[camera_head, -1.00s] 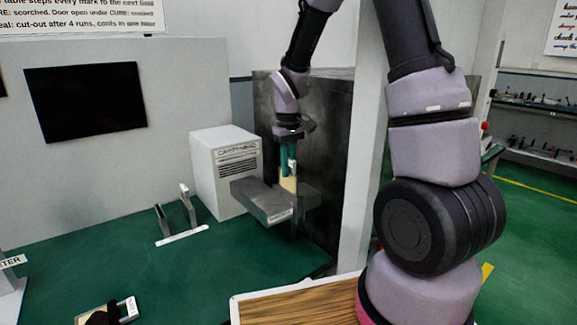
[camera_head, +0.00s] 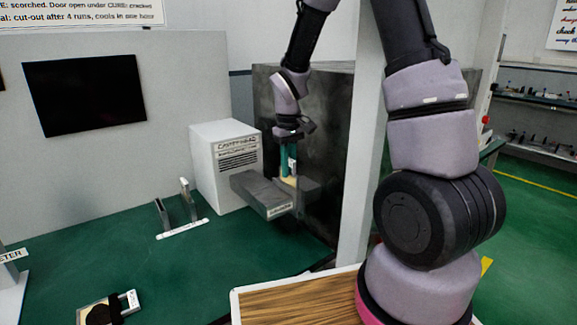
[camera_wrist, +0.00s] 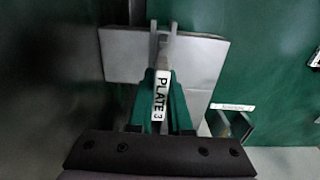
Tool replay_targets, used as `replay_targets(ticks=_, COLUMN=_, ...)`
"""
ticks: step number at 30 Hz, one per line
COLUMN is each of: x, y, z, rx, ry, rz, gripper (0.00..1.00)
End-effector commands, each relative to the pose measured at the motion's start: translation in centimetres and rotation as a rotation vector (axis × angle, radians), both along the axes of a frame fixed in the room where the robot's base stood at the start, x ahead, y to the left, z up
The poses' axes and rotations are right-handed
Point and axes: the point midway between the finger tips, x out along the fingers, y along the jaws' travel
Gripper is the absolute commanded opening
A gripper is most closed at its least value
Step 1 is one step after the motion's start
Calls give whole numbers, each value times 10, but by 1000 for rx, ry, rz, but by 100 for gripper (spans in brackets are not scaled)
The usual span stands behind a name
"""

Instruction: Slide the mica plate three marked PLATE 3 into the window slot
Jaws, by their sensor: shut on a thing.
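The mica plate three, with its white tag PLATE 3 (camera_wrist: 161,95), is held between the green fingers of my gripper (camera_wrist: 163,85) in the wrist view. In the head view my gripper (camera_head: 288,160) points down over the grey waveguide arm (camera_head: 262,196). A short cream strip of the plate (camera_head: 289,181) shows below the fingers, at the waveguide's top. The plate's lower part is hidden by the waveguide. The slot itself is hidden, so I cannot tell how deep the plate sits. The waveguide block (camera_wrist: 125,55) lies under the fingers in the wrist view.
The white generator box (camera_head: 225,165) stands left of the waveguide. A dark chamber wall (camera_head: 335,120) rises close to the right. An upright holder (camera_head: 180,215) stands on the green bench. A dark-marked plate with a tag (camera_head: 105,311) lies at front left. The bench between is clear.

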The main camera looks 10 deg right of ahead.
Motion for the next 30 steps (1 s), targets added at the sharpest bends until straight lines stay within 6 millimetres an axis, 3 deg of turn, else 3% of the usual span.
replay_targets(ticks=26, x=0, y=0, z=-18, rx=1, ry=1, rz=-1, gripper=0)
replay_targets(ticks=27, x=0, y=0, z=-17, rx=0, ry=0, rz=-1, gripper=32)
replay_targets(ticks=29, x=0, y=0, z=-17, rx=0, ry=0, rz=-1, gripper=52)
replay_targets(ticks=30, x=0, y=0, z=-17, rx=0, ry=0, rz=-1, gripper=52)
